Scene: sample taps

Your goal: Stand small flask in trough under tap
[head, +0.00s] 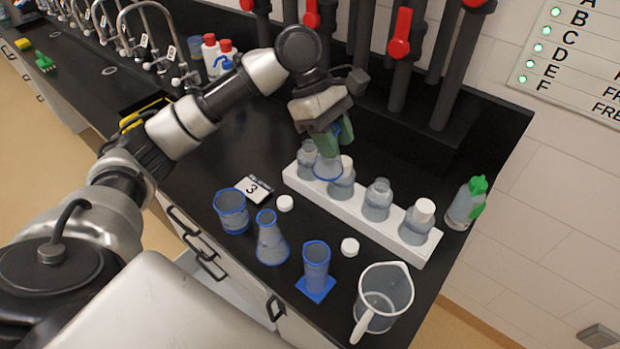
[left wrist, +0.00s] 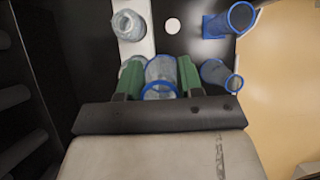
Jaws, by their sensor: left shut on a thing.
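My left gripper (head: 333,140), with green fingers, is shut on a small clear flask (head: 328,170) with a blue rim. It holds the flask over the back left part of the white bottle rack; the fingers hide its upper part. The flask also shows between the fingers in the left wrist view (left wrist: 162,70). Taps with red levers (head: 401,35) rise along the back of the bench. A dark recessed area (head: 430,145) lies below them; I cannot clearly make out the trough. My right gripper is not in view.
The white rack (head: 400,253) holds several bottles. In front stand a blue-rimmed beaker (head: 232,212), conical flask (head: 271,242) and cylinder (head: 316,268), and a jug (head: 384,297). A green-topped bottle (head: 464,205) stands right.

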